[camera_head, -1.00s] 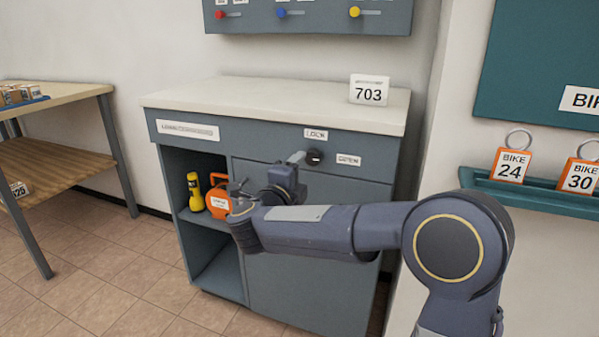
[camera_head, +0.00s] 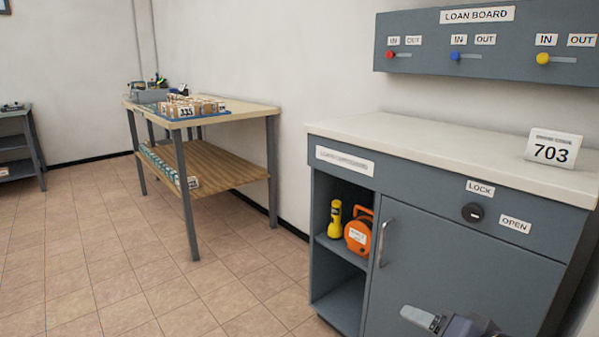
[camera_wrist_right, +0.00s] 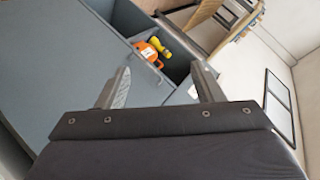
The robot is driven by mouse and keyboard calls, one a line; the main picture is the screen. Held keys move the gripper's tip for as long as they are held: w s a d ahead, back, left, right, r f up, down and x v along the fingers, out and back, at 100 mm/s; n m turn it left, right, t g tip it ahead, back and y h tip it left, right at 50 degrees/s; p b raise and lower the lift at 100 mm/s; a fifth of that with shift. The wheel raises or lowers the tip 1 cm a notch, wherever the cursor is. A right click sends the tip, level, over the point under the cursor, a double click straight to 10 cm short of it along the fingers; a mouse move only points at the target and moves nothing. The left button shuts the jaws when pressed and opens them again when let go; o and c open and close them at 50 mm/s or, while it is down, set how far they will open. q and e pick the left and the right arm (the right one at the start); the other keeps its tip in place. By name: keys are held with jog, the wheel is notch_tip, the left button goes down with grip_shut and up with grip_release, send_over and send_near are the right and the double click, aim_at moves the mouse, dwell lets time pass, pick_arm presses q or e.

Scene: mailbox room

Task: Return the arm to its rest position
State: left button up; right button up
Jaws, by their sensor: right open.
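My right gripper (camera_head: 432,322) shows at the bottom edge of the head view, in front of the grey cabinet's door (camera_head: 450,270). It is below the black knob (camera_head: 473,212) and apart from it. In the right wrist view the two fingers of the gripper (camera_wrist_right: 162,78) are spread with nothing between them. The cabinet door and its open shelf lie beyond them. Most of my right arm is outside the head view. My left gripper is in neither view.
The cabinet shelf holds a yellow flashlight (camera_head: 335,218) and an orange reel-like item (camera_head: 359,232). A sign reading 703 (camera_head: 553,149) stands on the countertop (camera_head: 430,145). A wooden table (camera_head: 245,112) with boxes stands left. The tiled floor (camera_head: 130,260) is clear.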

jog(key=s+f+n+g, duration=0.4)
jog(key=s+f+g, duration=0.2)
jog(key=s+f, duration=0.7)
notch_tip(320, 180, up, 38)
jog(key=s+p, duration=0.2)
jog(key=p, duration=3.4)
jog(key=shift+r+h, duration=0.25)
jog(key=shift+h, duration=0.05)
